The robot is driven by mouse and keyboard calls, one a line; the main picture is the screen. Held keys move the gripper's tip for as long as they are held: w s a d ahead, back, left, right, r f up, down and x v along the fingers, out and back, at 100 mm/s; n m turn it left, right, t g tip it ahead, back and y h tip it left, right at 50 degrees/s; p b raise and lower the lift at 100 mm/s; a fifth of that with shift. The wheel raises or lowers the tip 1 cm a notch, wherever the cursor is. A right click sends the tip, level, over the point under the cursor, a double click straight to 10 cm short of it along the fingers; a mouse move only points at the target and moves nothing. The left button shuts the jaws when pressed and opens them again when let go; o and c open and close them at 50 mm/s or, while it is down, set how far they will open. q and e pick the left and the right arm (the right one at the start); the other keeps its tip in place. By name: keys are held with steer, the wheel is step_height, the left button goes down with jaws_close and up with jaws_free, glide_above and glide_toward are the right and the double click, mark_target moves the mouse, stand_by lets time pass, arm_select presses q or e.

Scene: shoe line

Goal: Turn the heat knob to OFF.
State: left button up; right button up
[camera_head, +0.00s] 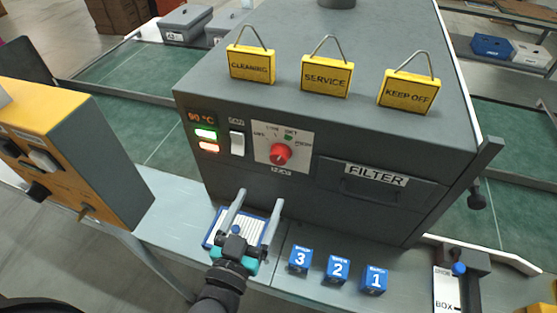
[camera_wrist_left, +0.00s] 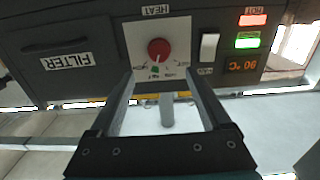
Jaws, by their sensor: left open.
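The red heat knob (camera_head: 280,154) sits on a white dial plate (camera_head: 301,145) on the front of the grey machine. It also shows in the left wrist view (camera_wrist_left: 159,50). A green mark is on the dial beside it; the small dial lettering and the knob's exact pointing are hard to read. My left gripper (camera_head: 259,198) is open and empty, in front of and below the knob, apart from it. In the left wrist view, its fingers (camera_wrist_left: 159,73) reach toward the dial, one on each side. My right gripper is not in view.
A white switch (camera_head: 237,143) and a 90 °C display (camera_head: 200,117) are left of the dial; a FILTER drawer (camera_head: 376,190) is right. Yellow signs (camera_head: 327,76) stand on top. Blue numbered blocks (camera_head: 337,269) lie on the bench. An orange box (camera_head: 75,140) stands left.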

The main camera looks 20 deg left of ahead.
mark_target(277, 161)
arm_select(q)
steer(key=w, duration=1.1)
steer(key=shift+w+d, duration=0.2)
steer(key=shift+d, duration=0.05)
steer(key=shift+c, duration=0.2)
jaws_close()
